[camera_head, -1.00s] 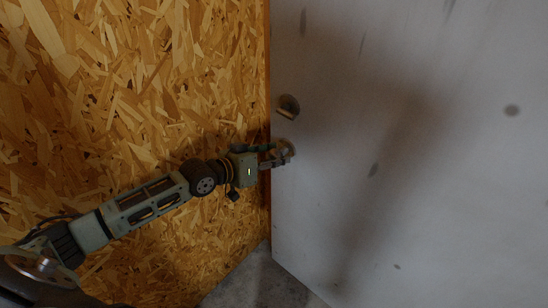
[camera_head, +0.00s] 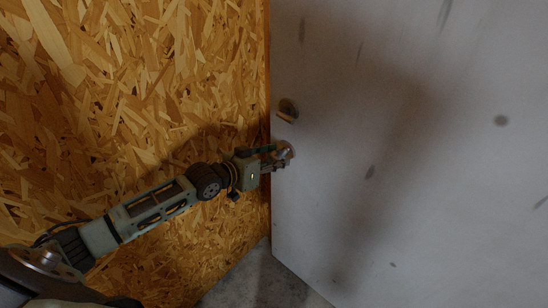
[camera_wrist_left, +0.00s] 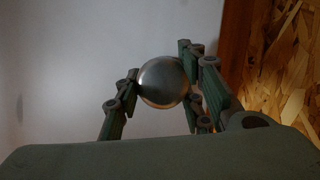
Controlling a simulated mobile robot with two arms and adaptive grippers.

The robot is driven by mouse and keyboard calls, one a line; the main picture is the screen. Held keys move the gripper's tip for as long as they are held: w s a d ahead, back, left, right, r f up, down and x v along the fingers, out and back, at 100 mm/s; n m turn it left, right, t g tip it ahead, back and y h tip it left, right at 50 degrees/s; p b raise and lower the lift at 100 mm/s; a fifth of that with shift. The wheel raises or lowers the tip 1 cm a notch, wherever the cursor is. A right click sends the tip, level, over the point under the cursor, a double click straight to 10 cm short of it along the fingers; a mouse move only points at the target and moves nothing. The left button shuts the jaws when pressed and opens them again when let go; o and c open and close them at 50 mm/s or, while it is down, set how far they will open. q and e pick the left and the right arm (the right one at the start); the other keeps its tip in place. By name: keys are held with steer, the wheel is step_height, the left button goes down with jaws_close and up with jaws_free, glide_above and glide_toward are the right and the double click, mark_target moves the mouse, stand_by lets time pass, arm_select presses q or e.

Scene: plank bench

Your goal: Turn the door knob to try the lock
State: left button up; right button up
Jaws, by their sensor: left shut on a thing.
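The door (camera_head: 420,190) is a pale grey panel with dark smudges, filling the right of the head view. Its round metal knob (camera_wrist_left: 163,82) sits between the fingers in the left wrist view. In the head view the knob (camera_head: 284,151) is small and partly covered by my fingers. My left gripper (camera_head: 278,158) is shut on the knob, with fingers on both sides of it; the gripper also shows in the left wrist view (camera_wrist_left: 160,90). A lock fitting (camera_head: 288,110) is on the door just above the knob. My right gripper is not in view.
A wall of wood-chip board (camera_head: 120,90) stands left of the door, close beside my left arm. A strip of grey floor (camera_head: 262,280) shows at the bottom. The door face right of the knob is clear.

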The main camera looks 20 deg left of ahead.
arm_select(q)
steer(key=shift+s+d+f+p, duration=0.15)
steer(key=shift+d+p, duration=0.15)
steer(key=shift+p, duration=0.3)
steer(key=shift+f+m+y, duration=0.1)
steer(key=shift+m+y, duration=0.2)
steer(key=o, duration=1.3)
steer(key=shift+c, duration=0.2)
steer(key=shift+o, duration=0.6)
steer(key=shift+a+r, duration=0.2)
